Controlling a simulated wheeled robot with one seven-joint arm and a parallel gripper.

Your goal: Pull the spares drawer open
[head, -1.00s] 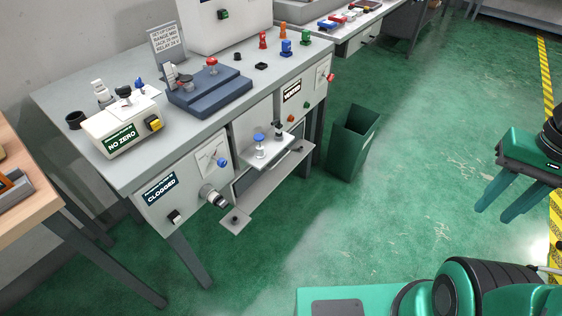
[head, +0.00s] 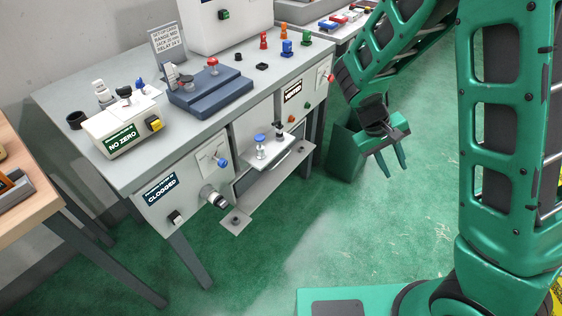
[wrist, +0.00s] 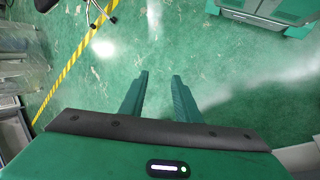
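No drawer labelled as spares can be read in these views. At the back, a second bench (head: 297,12) had a pale drawer-like front with a dark handle in the earlier head view; my arm now covers most of that area. My gripper (head: 394,170) hangs in the air right of the near workbench (head: 215,120), pointing down, in front of the green bin. In the wrist view my gripper (wrist: 160,78) has its two fingers apart, with nothing but floor between them.
The near workbench carries a blue fixture (head: 208,95) and a "NO ZERO" box (head: 122,133). Below its top are a "CLOGGED" panel (head: 160,190) and a protruding shelf (head: 265,155). A green bin (head: 343,150) stands at its right end. The floor in front is clear.

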